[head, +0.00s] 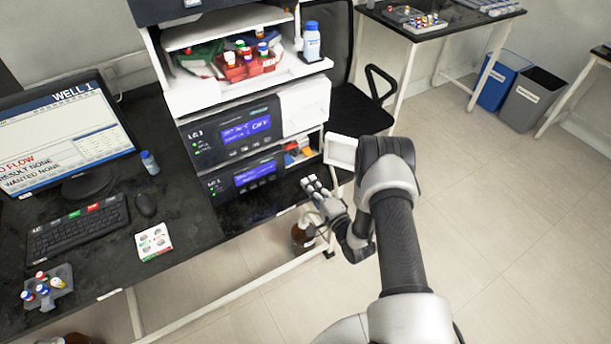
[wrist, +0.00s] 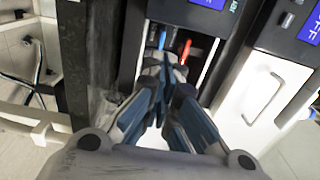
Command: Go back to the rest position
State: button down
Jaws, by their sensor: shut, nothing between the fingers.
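My gripper (head: 313,185) is in front of the lower right of the instrument stack (head: 228,130), beside the dark bench top. In the wrist view my gripper (wrist: 163,68) has its fingers together with nothing seen between them. The fingers point at an open compartment (head: 300,150) in the stack. A blue-tipped part (wrist: 162,40) and a red-tipped part (wrist: 186,50) show just beyond the fingertips in the wrist view. I cannot tell whether the fingertips touch anything there.
The stack has lit blue displays, and a red vial rack (head: 243,66) and a white bottle (head: 312,42) on top. A monitor (head: 70,130), keyboard (head: 78,228) and vial block (head: 47,288) are on the left bench. A brown bottle (head: 303,233) stands below.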

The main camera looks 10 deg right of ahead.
jog(key=p+v, duration=0.1)
jog(key=v, duration=0.4)
jog(key=shift+s+d, duration=0.1)
jog(key=shift+s, duration=0.1)
